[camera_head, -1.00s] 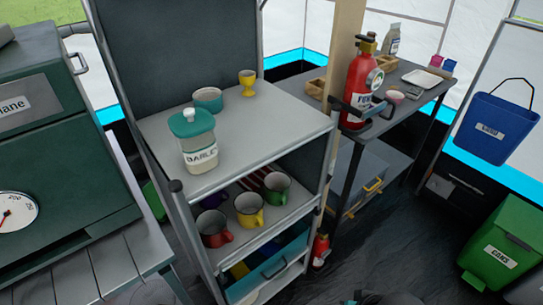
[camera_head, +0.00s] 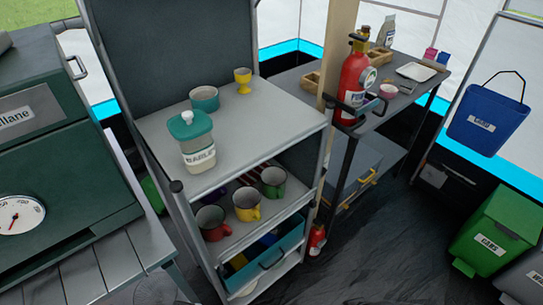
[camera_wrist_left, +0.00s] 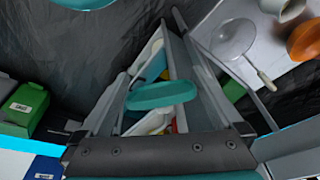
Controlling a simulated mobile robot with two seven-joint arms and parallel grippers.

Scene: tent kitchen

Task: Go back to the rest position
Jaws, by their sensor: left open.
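The task names no object. In the left wrist view my left gripper (camera_wrist_left: 160,132) shows as a dark bolted bar across the bottom, with teal parts in front of and below it. It is open, and I see nothing held. Behind it is a metal shelf unit with a drawer, apparently apart from it. In the head view neither gripper is visible. My right gripper is not in view.
Right are a blue bucket (camera_head: 490,125) and green bin (camera_head: 490,235). Floor between is clear.

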